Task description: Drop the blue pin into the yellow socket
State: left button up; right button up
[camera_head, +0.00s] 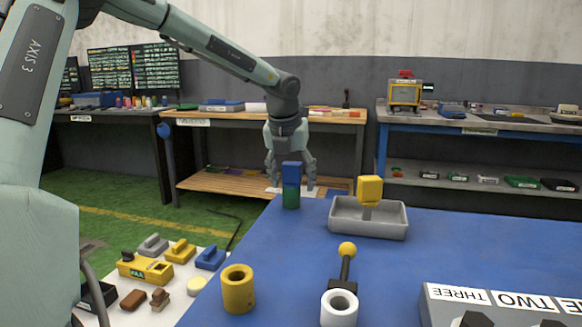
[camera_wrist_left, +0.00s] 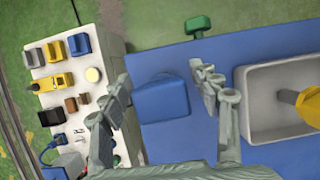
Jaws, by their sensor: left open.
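The blue pin (camera_head: 291,172) stands upright in a green holder (camera_head: 291,198) near the far left edge of the blue table. My left gripper (camera_head: 291,184) points down with its fingers apart, one on each side of the pin. In the left wrist view the pin's blue top (camera_wrist_left: 160,98) lies between the open fingers (camera_wrist_left: 162,84), with no clear contact. The yellow socket (camera_head: 238,289) is an upright hollow cylinder at the near left of the table, with its round opening empty. My right gripper is not in view.
A grey tray (camera_head: 368,229) holding a yellow piece (camera_head: 369,190) stands right of the pin. A white socket (camera_head: 339,309) and a yellow-knobbed lever (camera_head: 347,250) are nearer. A labelled box (camera_head: 440,306) is at front right. The table between pin and yellow socket is clear.

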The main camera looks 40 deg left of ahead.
pick_arm(q)
jog(key=shift+w+f, duration=0.1)
jog(key=shift+f, duration=0.15)
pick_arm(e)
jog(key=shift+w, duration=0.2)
pick_arm(q)
jog(key=shift+c, duration=0.7)
grip_shut()
jog(key=c, duration=0.7)
grip_release()
jog(key=c, duration=1.9)
grip_release()
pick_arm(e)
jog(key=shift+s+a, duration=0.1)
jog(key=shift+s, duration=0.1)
